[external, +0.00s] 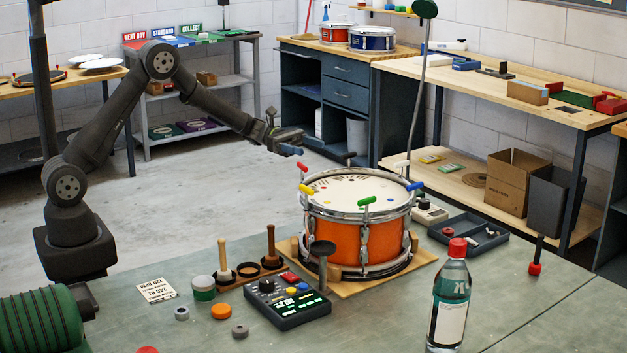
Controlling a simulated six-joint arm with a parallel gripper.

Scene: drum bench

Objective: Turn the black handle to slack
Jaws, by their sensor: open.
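An orange snare drum (345,232) with chrome hoops and a pale head stands on a wooden base on the green bench.
A black control box (287,303) with coloured buttons and a dark round-topped stand (321,262) are in front of the drum. A clear bottle with a red cap (449,300) stands front right. Wooden mallets (222,262) and a dark tray (468,234) flank the drum.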

